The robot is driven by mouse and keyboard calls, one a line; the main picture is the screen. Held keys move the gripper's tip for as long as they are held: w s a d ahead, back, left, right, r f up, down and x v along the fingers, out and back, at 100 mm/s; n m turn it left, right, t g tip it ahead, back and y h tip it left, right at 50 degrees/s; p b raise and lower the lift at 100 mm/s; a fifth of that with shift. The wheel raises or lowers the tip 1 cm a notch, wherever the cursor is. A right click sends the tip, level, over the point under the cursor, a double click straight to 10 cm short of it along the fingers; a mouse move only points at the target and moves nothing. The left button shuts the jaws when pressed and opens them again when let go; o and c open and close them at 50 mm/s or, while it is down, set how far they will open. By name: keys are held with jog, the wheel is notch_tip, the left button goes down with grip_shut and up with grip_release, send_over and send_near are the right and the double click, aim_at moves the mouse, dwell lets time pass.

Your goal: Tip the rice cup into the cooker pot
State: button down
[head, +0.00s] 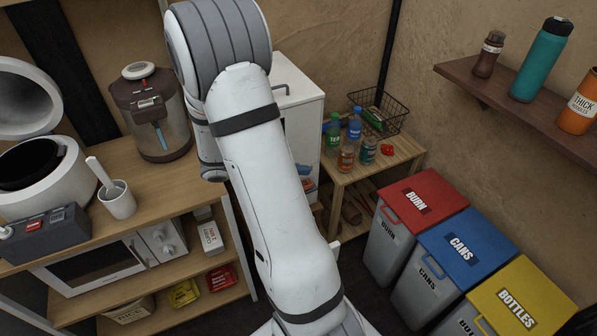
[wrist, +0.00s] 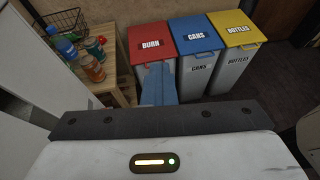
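The white rice cooker (head: 62,180) stands on the counter at the left of the head view with its round lid (head: 25,95) swung open. Its dark pot (head: 28,165) shows inside; I cannot see what is in it. A small white cup (head: 117,204) with a white handle or paddle sticking out stands just right of the cooker; I cannot tell if it is the rice cup. In the wrist view my gripper (wrist: 158,68) has its blue-grey fingers together at the middle, with nothing seen between them. It points towards the bins, away from the cooker. It is not visible in the head view.
A water dispenser (head: 152,112) stands at the back of the counter, a microwave (head: 100,268) below. Red (head: 425,200), blue (head: 460,245) and yellow (head: 520,300) bins stand at right. Bottles and a wire basket (head: 378,110) sit on a low table (head: 385,165).

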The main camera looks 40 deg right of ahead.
notch_tip(320, 180, up, 27)
jog(key=p, duration=1.1)
dwell(0.6)
dwell(0.8)
jog(key=s+a+f+m+t+y+b, duration=0.2)
jog(key=s+a+f+m+y, duration=0.1)
jog(key=a, duration=0.4)
jog(key=s+a+f+m+t+y+b, duration=0.2)
jog(key=a+f+m+t+y+b, duration=0.1)
jog(key=a, duration=0.5)
jog(key=s+a+f+m+t+y+b, duration=0.3)
jog(key=a+f+m+y, duration=0.1)
jog(key=a+m+y, duration=0.2)
jog(key=shift+s+a+f+m, duration=0.15)
jog(key=shift+s+a+m, duration=0.15)
jog(key=shift+a+m, duration=0.7)
jog(key=shift+a, duration=0.1)
